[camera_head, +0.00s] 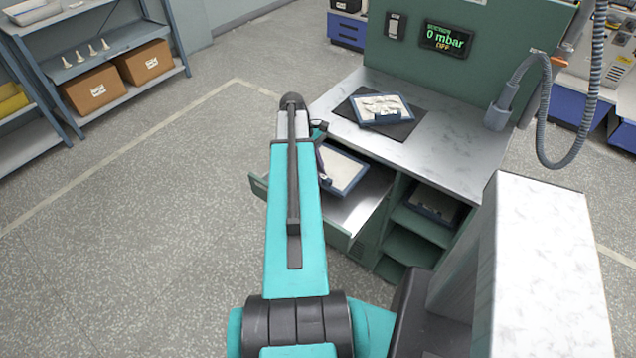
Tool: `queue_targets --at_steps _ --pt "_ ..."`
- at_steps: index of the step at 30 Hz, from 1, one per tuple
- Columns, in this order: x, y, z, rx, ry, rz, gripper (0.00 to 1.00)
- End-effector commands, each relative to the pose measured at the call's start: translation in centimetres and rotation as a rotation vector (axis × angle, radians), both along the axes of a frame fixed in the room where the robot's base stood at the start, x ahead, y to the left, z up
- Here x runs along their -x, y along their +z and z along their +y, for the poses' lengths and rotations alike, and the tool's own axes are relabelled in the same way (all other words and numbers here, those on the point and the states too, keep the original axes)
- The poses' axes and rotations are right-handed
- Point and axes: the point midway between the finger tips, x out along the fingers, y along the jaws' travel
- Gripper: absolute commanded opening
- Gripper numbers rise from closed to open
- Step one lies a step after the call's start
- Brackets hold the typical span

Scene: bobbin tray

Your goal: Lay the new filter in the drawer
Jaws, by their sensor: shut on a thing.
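A blue-framed filter with a clean pale face (345,168) is at the open drawer (367,205), over its metal floor. I cannot tell whether it rests on the floor or is held just above it. My gripper (322,168) is at the filter's left side, shut on its frame. The gripper is mostly hidden behind my teal arm, which also covers the filter's left part and some of the drawer. Another blue-framed filter (384,108), with crumpled pale matter on its face, lies on a dark mat (401,130) on the worktop.
The green bench has a bare metal worktop (440,140) right of the mat. A lit display (446,38) reads 0 mbar. A grey hose (574,158) hangs at right. Another framed piece (433,202) sits in the shelves below. Floor left of the drawer is clear.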

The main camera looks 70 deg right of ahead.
Motion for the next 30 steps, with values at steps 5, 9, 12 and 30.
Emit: queue_targets --at_steps 5,9,12,30 --pt "-0.1 -1.5 0.0 -0.001 0.002 0.001 0.0" --pt "-0.2 -2.5 0.0 0.0 0.001 0.001 0.0" --pt "-0.2 -2.7 0.0 0.001 0.0 0.001 0.0" --pt "-0.2 -4.6 0.0 -0.001 0.001 0.002 0.0"
